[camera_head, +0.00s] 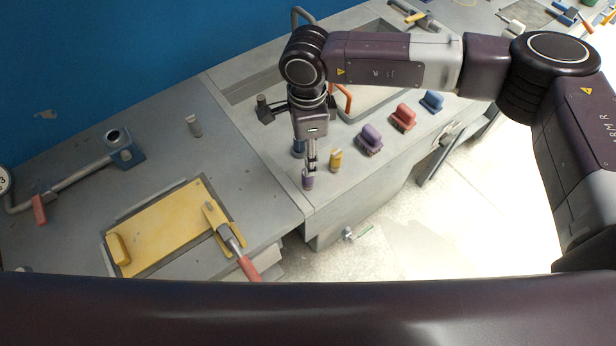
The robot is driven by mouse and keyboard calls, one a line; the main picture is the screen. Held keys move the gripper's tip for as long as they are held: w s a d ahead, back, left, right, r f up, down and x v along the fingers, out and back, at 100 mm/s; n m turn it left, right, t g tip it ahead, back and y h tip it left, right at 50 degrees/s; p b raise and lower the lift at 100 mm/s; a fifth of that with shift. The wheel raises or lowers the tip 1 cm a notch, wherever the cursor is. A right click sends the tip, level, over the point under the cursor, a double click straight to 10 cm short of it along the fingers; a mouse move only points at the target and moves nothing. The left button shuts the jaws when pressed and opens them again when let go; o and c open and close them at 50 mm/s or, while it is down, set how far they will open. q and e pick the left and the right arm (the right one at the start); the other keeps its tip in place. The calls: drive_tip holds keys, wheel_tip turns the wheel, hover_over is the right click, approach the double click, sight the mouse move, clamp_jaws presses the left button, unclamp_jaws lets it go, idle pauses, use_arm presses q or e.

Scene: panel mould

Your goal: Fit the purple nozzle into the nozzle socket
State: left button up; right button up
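The purple nozzle (308,182) is upright at the near left corner of the right-hand bench. My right gripper (311,167) points down directly above it, with its fingertips at the nozzle's top. The fingers are small and overlap in this view, so I cannot tell whether they are open or shut on it. A blue block with a dark round opening (118,139), joined to a grey pipe, stands on the left bench and looks like the nozzle socket. My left gripper is not in view.
A yellow nozzle (336,160) stands close right of the purple one, and a blue nozzle (298,148) is partly hidden behind my gripper. A grey nozzle (194,125) stands on the left bench. Purple (370,139), red and blue handled blocks line the right bench. A yellow panel (165,228) lies in front.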

sight(308, 180)
drive_tip(key=f+p, duration=0.1)
drive_tip(key=f, duration=0.1)
drive_tip(key=f+p, duration=0.1)
drive_tip(key=f, duration=0.1)
drive_tip(key=s+f+p, duration=0.1)
drive_tip(key=f+p, duration=0.1)
drive_tip(key=shift+a+f, duration=0.1)
drive_tip(key=shift+f, duration=0.25)
drive_tip(key=shift+w+f, duration=0.1)
drive_tip(key=shift+f, duration=0.3)
clamp_jaws()
